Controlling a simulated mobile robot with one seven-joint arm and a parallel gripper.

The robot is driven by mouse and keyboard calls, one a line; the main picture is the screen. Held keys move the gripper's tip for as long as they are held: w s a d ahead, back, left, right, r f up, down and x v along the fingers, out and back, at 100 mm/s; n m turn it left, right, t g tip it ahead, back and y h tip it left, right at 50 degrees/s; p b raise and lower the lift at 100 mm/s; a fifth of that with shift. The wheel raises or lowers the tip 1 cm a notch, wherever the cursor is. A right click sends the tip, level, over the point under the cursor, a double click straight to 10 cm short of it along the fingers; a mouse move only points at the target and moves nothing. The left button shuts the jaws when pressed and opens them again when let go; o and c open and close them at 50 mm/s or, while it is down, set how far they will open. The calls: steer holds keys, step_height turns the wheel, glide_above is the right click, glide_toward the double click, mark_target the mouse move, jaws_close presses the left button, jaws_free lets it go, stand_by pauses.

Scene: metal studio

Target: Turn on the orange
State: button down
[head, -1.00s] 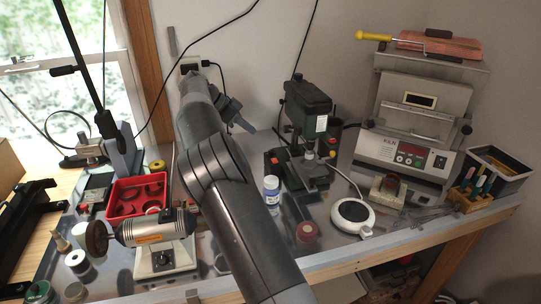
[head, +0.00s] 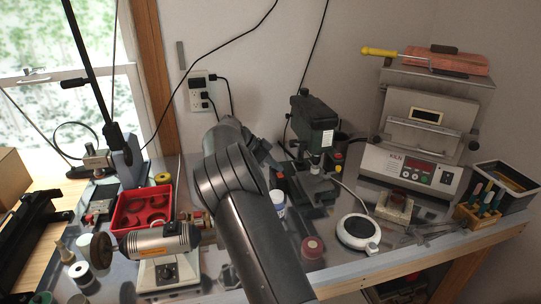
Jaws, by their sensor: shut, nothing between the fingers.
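Orange shows in a few places. An orange-red slab (head: 462,62) lies on the kiln (head: 428,120). My gripper (head: 270,156) is shut and empty, just left of the drill press. My arm partly hides it, and I cannot tell whether it touches anything.
A red tray (head: 126,221) sits behind the polisher. A white-and-blue bottle (head: 275,197), a red-topped jar (head: 313,247) and a round white hot plate (head: 357,231) stand right of my arm. A wall outlet (head: 197,92) has black cords. The bench is crowded.

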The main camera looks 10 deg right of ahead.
steer(key=shift+s+f, duration=0.1)
steer(key=shift+f, duration=0.55)
